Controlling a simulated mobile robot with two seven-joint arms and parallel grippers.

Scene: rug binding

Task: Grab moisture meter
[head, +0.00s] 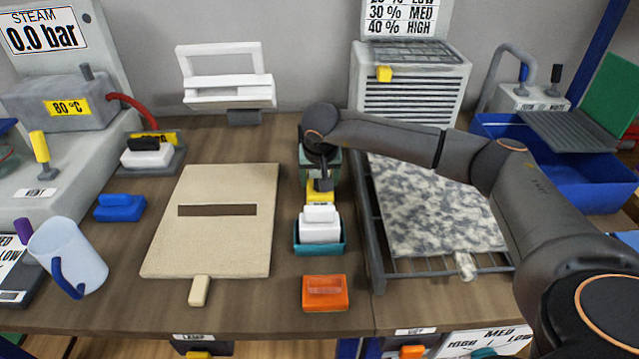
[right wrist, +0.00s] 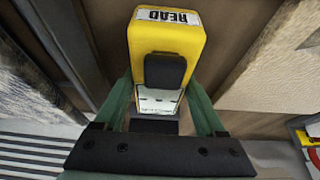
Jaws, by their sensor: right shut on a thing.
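The moisture meter is a yellow block with a white READ label and a dark pad in the right wrist view (right wrist: 166,42). In the head view only a small yellow part of it (head: 320,196) shows under my right gripper (head: 320,178), between the beige board and the rack. In the right wrist view the green fingers of my right gripper (right wrist: 160,92) are on both sides of the meter, shut on it. Whether it is clear of the table cannot be told. My left gripper is not in view.
A teal tray (head: 319,249) with a white block (head: 320,224) is just in front of the meter, with an orange block (head: 325,293) nearer. A beige slotted board (head: 215,240) lies left. A rack (head: 372,255) with a speckled rug piece (head: 430,205) stands right.

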